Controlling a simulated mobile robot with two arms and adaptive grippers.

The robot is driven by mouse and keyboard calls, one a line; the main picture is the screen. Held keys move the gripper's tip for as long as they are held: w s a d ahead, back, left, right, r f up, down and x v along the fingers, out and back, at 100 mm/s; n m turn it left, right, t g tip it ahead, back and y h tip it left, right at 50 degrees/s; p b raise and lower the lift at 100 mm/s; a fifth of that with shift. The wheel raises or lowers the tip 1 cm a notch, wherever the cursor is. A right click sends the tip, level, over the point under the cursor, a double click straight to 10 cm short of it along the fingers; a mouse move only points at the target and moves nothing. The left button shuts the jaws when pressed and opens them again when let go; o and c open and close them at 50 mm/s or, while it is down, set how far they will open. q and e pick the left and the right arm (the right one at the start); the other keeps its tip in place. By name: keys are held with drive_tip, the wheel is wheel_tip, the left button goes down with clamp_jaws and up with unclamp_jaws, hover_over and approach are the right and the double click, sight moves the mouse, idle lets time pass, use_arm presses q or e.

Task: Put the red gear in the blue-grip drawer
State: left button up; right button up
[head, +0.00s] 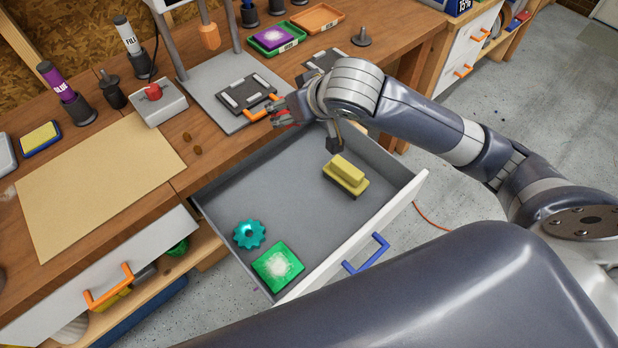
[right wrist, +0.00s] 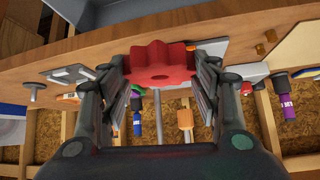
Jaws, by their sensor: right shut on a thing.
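The red gear (right wrist: 160,64) is between the fingers of my right gripper (head: 287,110), which is shut on it. In the head view only a little red of the gear shows at the fingertips, above the desk's front edge near the drawer's back. The blue-grip drawer (head: 290,172) is pulled open, with its blue handle (head: 366,254) on the white front. Inside lie a teal gear (head: 249,235) and a green square piece with a white patch (head: 277,266) at the left, and a yellow brush-like block (head: 346,174) at the right. My left gripper is not in view.
The drawer's middle is clear. A drawer with an orange handle (head: 108,287) is at the lower left. A grey printer base with a dark plate (head: 246,93) stands behind my gripper. A tan mat (head: 97,181) and a red-button box (head: 158,102) are on the desk.

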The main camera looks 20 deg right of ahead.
drive_tip(key=s+a+f+n+y+p, duration=0.1)
drive_tip(key=s+a+f+n, duration=0.2)
drive_tip(key=f, duration=0.7)
hover_over(295, 194)
wheel_tip(295, 194, down, 6)
drive_tip(key=shift+f+m, duration=0.4)
drive_tip(key=shift+f, duration=0.1)
wheel_tip(295, 194, down, 2)
drive_tip(key=shift+f, duration=0.5)
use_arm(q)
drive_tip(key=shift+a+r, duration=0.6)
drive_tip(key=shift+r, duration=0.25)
use_arm(e)
drive_tip(key=shift+f, duration=0.1)
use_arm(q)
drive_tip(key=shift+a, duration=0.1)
use_arm(e)
drive_tip(key=shift+f, duration=0.1)
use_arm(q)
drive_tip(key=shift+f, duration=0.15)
use_arm(e)
drive_tip(key=shift+f, duration=0.35)
